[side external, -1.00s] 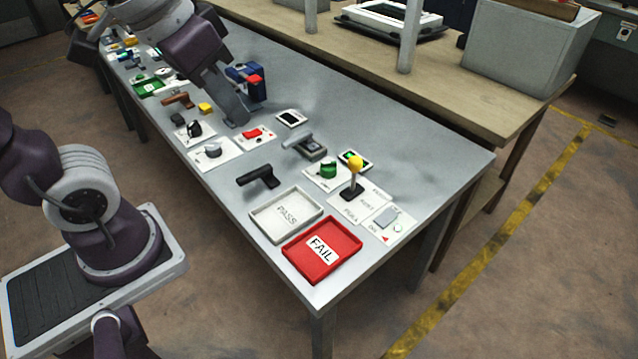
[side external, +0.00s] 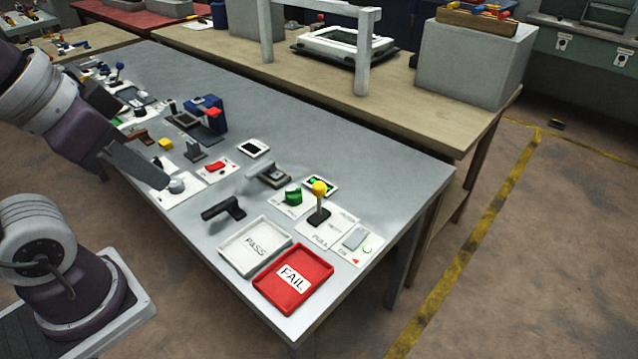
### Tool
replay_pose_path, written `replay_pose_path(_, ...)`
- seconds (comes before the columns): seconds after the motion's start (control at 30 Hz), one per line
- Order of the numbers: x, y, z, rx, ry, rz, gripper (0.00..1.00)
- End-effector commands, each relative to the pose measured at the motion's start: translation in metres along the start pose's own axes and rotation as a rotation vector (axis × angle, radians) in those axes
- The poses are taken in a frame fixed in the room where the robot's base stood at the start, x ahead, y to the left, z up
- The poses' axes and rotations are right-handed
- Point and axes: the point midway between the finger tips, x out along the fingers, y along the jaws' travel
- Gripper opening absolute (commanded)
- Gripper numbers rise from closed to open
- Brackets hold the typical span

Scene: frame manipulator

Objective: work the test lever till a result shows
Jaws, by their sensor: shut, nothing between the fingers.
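The test lever (side external: 318,216), with a yellow ball top, stands about upright on a white card lettered with words such as PULL, near the right end of the grey bench. A small dark screen with green marks (side external: 322,182) lies just behind it; I cannot read it, and the lever's ball partly covers it. My gripper (side external: 166,185) is shut and empty. It is over the bench's near edge at the left, beside a round grey knob (side external: 177,185), well apart from the lever. I cannot tell whether it touches the knob.
A white PASS tray (side external: 226,251) and a red FAIL tray (side external: 263,283) lie in front of the lever. A green knob (side external: 293,196), a black handle (side external: 222,210) and a grey clamp-like device (side external: 268,175) stand left of it. A card with a grey switch (side external: 354,239) lies to its right.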

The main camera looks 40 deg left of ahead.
Motion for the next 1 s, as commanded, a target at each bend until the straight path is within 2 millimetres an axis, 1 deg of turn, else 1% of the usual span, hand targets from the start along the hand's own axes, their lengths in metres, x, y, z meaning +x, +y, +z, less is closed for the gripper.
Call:
replay_pose_path(0.1, 0.0, 0.0, 0.0, 0.0, 0.0, 0.0, 0.0)
replay_pose_path(0.13, 0.0, 0.0, 0.0, 0.0, 0.0, 0.0, 0.02)
replay_pose_path(0.2, 0.0, 0.0, -0.003, -0.002, -0.004, 0.0, 0.16)
replay_pose_path(0.27, 0.001, 0.0, -0.015, -0.009, -0.023, 0.002, 0.28)
replay_pose_path(0.3, 0.004, 0.0, -0.029, -0.017, -0.044, 0.004, 0.35)
replay_pose_path(0.37, 0.013, 0.0, -0.057, -0.034, -0.086, 0.007, 0.47)
replay_pose_path(0.4, 0.023, -0.001, -0.079, -0.047, -0.118, 0.008, 0.51)
replay_pose_path(0.43, 0.033, -0.002, -0.096, -0.058, -0.141, 0.008, 0.51)
replay_pose_path(0.47, 0.045, -0.002, -0.112, -0.07, -0.167, 0.008, 0.51)
replay_pose_path(0.5, 0.064, -0.003, -0.132, -0.086, -0.199, 0.006, 0.51)
replay_pose_path(0.57, 0.099, -0.005, -0.159, -0.107, -0.25, 0.002, 0.51)
replay_pose_path(0.6, 0.127, -0.007, -0.175, -0.121, -0.285, -0.002, 0.51)
replay_pose_path(0.67, 0.172, -0.009, -0.192, -0.141, -0.334, -0.011, 0.51)
replay_pose_path(0.7, 0.202, -0.011, -0.199, -0.152, -0.365, -0.017, 0.51)
replay_pose_path(0.77, 0.245, -0.014, -0.203, -0.167, -0.405, -0.026, 0.51)
replay_pose_path(0.8, 0.271, -0.015, -0.203, -0.174, -0.429, -0.032, 0.51)
replay_pose_path(0.83, 0.288, -0.016, -0.203, -0.18, -0.443, -0.036, 0.51)
replay_pose_path(0.9, 0.318, -0.017, -0.199, -0.188, -0.469, -0.043, 0.51)
replay_pose_path(1.0, 0.34, -0.018, -0.195, -0.193, -0.487, -0.048, 0.51)
